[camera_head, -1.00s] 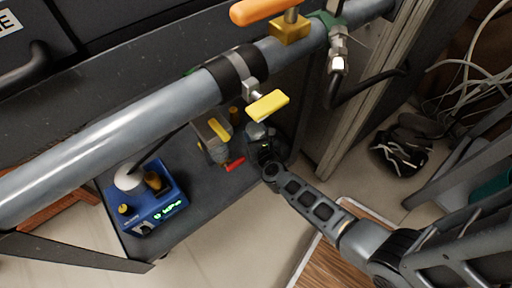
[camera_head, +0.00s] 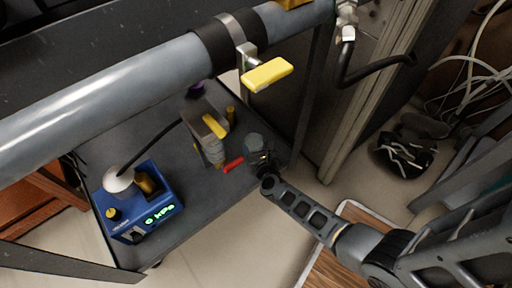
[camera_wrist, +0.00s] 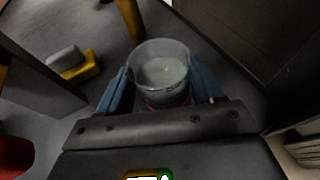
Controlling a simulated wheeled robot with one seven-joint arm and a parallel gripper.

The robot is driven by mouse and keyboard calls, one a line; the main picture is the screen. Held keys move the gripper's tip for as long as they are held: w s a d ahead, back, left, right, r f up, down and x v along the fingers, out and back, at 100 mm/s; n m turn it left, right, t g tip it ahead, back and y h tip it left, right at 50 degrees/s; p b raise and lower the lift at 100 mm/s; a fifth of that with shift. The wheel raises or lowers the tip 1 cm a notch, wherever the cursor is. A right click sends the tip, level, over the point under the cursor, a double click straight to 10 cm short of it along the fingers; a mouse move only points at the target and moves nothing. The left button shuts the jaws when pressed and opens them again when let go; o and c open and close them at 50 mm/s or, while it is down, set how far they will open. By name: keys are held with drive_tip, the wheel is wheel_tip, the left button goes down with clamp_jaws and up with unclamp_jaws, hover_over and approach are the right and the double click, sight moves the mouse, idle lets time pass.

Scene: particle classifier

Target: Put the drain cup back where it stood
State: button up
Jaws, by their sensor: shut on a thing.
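The drain cup (camera_wrist: 160,72) is a clear, round cup with pale, cloudy contents, seen from above in the wrist view. It sits between the two blue fingers of my gripper (camera_wrist: 163,92), which are shut on it from both sides. In the head view my gripper (camera_head: 258,158) is over the right part of the dark grey cart top (camera_head: 215,215). I cannot tell whether the cup's base touches the surface.
A grey valve block with a yellow lever (camera_head: 213,126) and a red handle (camera_head: 233,164) stands just left of my gripper. A blue gauge box (camera_head: 142,208) stands further left. A large pipe (camera_head: 130,85) with a yellow handle (camera_head: 267,74) crosses above. A grey post (camera_head: 365,100) is at right.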

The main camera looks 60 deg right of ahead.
drive_tip(key=shift+f, duration=0.2)
drive_tip(key=o, duration=1.3)
drive_tip(key=shift+c, duration=0.2)
